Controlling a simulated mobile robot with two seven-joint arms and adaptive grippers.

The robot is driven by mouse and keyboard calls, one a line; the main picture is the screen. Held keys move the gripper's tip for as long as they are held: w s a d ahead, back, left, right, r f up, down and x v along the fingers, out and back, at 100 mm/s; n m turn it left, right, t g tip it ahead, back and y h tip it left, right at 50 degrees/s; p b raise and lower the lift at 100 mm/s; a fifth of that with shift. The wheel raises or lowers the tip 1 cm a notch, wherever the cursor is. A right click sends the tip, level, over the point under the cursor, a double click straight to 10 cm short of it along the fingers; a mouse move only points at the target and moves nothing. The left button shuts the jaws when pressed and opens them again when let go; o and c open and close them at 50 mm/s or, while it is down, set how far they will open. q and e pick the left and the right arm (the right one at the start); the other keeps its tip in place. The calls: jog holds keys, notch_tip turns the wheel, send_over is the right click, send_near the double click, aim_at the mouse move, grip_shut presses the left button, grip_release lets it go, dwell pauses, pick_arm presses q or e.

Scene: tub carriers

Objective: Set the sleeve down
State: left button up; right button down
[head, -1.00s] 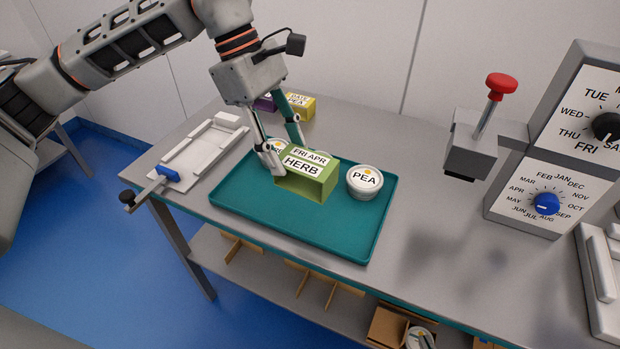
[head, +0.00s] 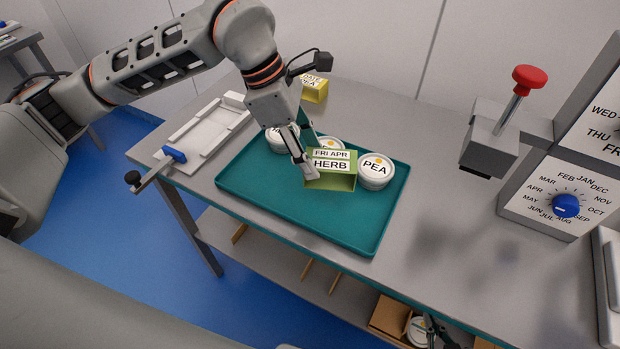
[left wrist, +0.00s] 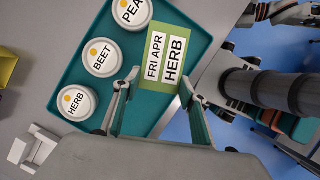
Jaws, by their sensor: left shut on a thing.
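The green sleeve (head: 343,183) has labels reading FRI APR and HERB; its near end looks open and empty. It also shows in the left wrist view (left wrist: 149,87). My left gripper (head: 305,160) is shut on the sleeve, one finger on each side of its end in the left wrist view (left wrist: 158,88). The sleeve is over the teal tray (head: 300,213), in front of the tubs; I cannot tell whether its underside touches the tray. What looks like my right gripper (head: 435,330) shows only in part at the bottom edge, its jaws unclear.
On the tray stand the PEA tub (head: 376,172), the BEET tub (left wrist: 103,58) and the HERB tub (left wrist: 77,102). A yellow sleeve (head: 314,90) lies behind. A white fixture (head: 205,130) is left of the tray; a red-knobbed press (head: 490,150) stands right. The tray's front is clear.

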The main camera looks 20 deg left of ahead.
pick_arm(q)
notch_tip(320, 180, down, 8)
jog(key=shift+f, duration=0.2)
dwell(0.3)
jog(key=shift+f, duration=0.1)
jog(key=o, duration=0.9)
jog(key=shift+c, duration=0.2)
jog(key=shift+o, duration=0.3)
